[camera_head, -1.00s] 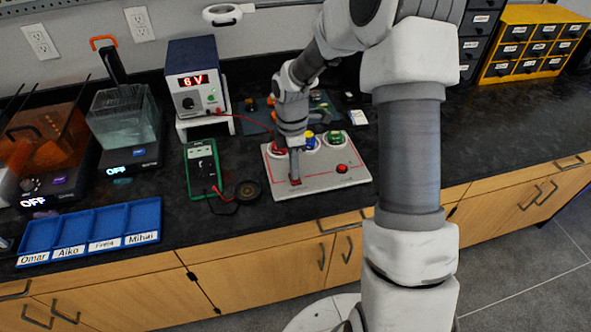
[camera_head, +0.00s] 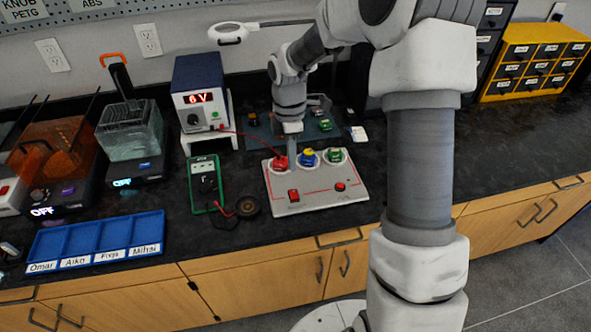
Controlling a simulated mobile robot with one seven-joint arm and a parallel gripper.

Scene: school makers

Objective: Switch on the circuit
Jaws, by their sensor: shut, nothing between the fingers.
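The pale circuit board (camera_head: 318,196) lies on the dark counter, with red (camera_head: 280,163), blue-yellow (camera_head: 308,157) and green (camera_head: 334,154) round parts along its back. A red rocker switch (camera_head: 293,195) sits at its front left and a small red part (camera_head: 340,186) at its front right. My gripper (camera_head: 291,164) is shut and empty. It points down over the back of the board, between the red and blue parts, apart from the switch. I cannot tell the switch's position or whether the small red part is lit.
A power supply (camera_head: 200,105) showing 6 V stands at the left, with a red lead. A green meter (camera_head: 205,184) and a round black part (camera_head: 247,206) lie left of the board. A blue tray (camera_head: 150,219) lies farther left. The counter is clear to the right.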

